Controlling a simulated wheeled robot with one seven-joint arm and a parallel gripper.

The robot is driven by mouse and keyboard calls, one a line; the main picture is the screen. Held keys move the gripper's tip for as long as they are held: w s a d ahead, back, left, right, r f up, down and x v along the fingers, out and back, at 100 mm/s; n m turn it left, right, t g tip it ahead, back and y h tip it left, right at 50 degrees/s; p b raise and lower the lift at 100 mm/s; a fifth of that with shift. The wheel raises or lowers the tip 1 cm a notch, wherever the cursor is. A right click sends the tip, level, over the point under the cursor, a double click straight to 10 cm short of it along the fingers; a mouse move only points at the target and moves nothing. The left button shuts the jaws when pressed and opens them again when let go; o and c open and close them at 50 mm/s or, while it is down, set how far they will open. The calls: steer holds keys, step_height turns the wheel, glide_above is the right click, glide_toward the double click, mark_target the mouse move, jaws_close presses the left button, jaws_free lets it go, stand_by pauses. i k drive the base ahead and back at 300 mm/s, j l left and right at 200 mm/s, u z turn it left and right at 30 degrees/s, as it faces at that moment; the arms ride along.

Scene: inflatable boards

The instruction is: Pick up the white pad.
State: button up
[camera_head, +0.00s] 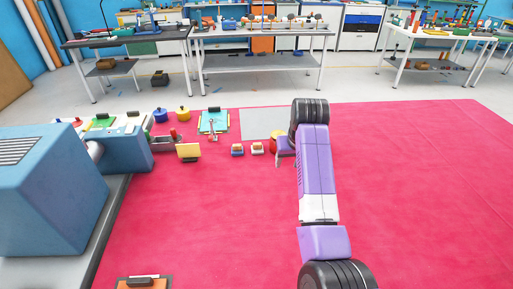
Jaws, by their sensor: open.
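A small white pad (257,150) with a brownish top sits on the red mat, left of my gripper. A similar small pad with a blue base (237,152) sits just left of it. My gripper (284,160) is at the end of my purple arm, a short way right of the white pad and apart from it in the picture. It is open, and no object shows between its fingers. Its height above the mat is hard to tell.
A pale grey flat sheet (258,122) lies behind the pads. A red and yellow object (275,136) is partly hidden behind my gripper. A yellow block (188,151) and a teal clipboard (213,122) lie left. The mat's right side (420,190) is clear.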

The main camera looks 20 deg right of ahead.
mark_target(258, 147)
steer(key=i, duration=0.95)
